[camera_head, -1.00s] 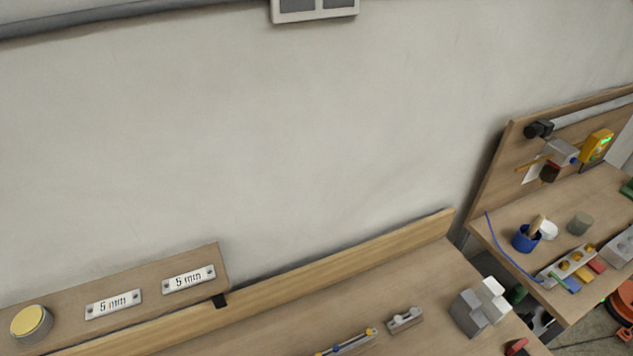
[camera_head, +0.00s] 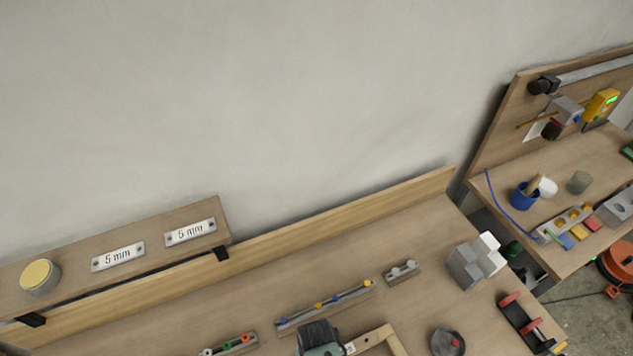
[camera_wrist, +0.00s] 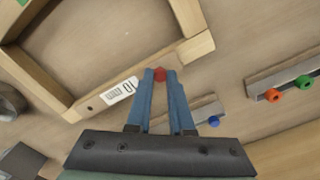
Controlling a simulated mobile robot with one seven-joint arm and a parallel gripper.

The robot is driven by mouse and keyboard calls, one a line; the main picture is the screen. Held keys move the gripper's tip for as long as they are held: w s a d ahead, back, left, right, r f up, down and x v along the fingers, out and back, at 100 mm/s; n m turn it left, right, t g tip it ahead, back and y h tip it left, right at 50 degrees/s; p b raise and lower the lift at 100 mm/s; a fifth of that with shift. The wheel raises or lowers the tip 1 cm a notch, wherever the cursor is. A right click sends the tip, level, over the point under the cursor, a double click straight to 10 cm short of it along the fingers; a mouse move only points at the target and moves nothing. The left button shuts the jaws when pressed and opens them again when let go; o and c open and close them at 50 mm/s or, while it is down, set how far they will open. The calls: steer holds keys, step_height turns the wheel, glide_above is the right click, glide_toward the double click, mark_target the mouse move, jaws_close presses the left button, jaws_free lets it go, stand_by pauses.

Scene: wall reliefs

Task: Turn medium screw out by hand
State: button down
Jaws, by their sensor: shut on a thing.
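In the wrist view, my gripper (camera_wrist: 160,82) has its two blue fingers shut on a small red screw head (camera_wrist: 160,73). The fingers hide most of it, and its shaft and any hole under it cannot be seen. It lies at the edge of a wooden frame (camera_wrist: 196,48), close to a white label (camera_wrist: 118,92). Whether this is the medium screw by size I cannot tell. In the head view only the dark top of my gripper shows at the bottom edge, beside the frame's corner (camera_head: 385,336); the fingertips are hidden.
A rail (camera_head: 235,343) with coloured knobs and a longer rail (camera_head: 325,306) with blue and yellow knobs lie near my gripper. Grey blocks (camera_head: 465,266), a round dark piece (camera_head: 447,342) and a red-handled tool (camera_head: 520,316) stand right. A wooden ledge (camera_head: 340,221) bounds the back.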

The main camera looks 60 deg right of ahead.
steer(key=shift+n, duration=0.5)
steer(key=n, duration=0.5)
steer(key=c, duration=1)
jaws_free()
steer(key=shift+c, duration=0.2)
